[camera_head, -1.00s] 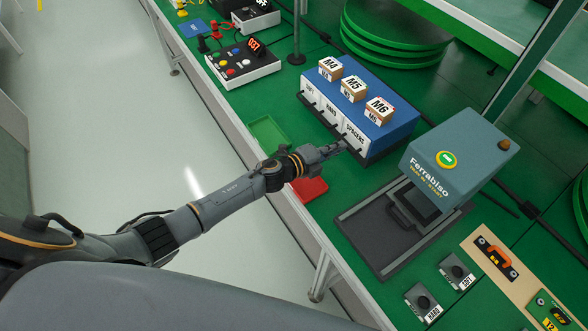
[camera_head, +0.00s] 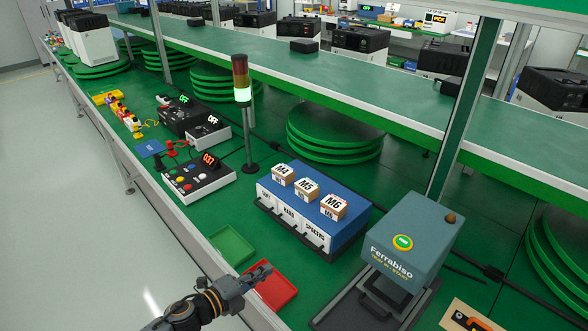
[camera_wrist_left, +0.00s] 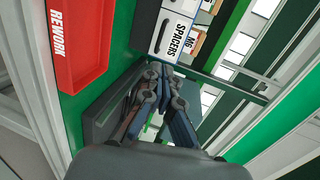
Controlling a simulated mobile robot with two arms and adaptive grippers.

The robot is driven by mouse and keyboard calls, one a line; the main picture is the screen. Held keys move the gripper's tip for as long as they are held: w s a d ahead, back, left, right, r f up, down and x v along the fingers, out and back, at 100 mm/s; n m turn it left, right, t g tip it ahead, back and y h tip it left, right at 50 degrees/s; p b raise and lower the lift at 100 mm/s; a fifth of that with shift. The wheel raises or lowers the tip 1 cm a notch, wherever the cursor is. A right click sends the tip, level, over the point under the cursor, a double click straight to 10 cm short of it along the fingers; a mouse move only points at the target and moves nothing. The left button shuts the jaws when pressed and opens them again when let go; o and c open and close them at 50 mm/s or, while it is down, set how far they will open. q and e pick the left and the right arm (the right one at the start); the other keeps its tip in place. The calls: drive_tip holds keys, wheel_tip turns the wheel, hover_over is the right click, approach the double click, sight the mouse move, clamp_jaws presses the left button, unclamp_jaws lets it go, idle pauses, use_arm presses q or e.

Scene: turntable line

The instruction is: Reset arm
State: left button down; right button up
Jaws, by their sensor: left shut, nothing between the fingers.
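My left gripper (camera_head: 262,272) comes in from the bottom of the head view. It is shut and empty, above or beside the red tray (camera_head: 281,293) at the bench's front edge; the exact height is hard to tell. In the left wrist view, its fingers (camera_wrist_left: 158,75) are together with nothing between them. The red tray shows there with the word REWORK (camera_wrist_left: 72,48). The blue drawer cabinet (camera_head: 347,228) stands apart from the gripper, its drawers appearing shut. My right gripper is in neither view.
A green tray (camera_head: 231,247) lies left of the red one. The Ferrabiso machine (camera_head: 412,238) stands at the right. A button box (camera_head: 200,182) and a lit signal tower (camera_head: 242,95) stand farther back. The aisle floor at left is clear.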

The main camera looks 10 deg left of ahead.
use_arm(q)
drive_tip(key=s+a+n+g+y, duration=0.2)
drive_tip(key=s+n+g+y, duration=0.1)
drive_tip(key=s+n, duration=0.55)
drive_tip(key=s+a+f+n+g+y, duration=0.1)
drive_tip(key=s+a+n+g+y, duration=0.15)
drive_tip(key=s+n, duration=0.6)
drive_tip(key=s+a+n+g+y, duration=0.1)
drive_tip(key=s+n+g+y, duration=0.3)
drive_tip(key=s+n, duration=0.5)
wheel_tip(320, 180, down, 24)
drive_tip(key=s+m, duration=0.2)
drive_tip(key=m, duration=0.1)
drive_tip(key=s+a+f+g, duration=0.2)
drive_tip(key=s+a+f, duration=0.1)
drive_tip(key=s+f, duration=1.4)
drive_tip(key=shift+s+f, duration=0.35)
drive_tip(key=shift+f, duration=0.15)
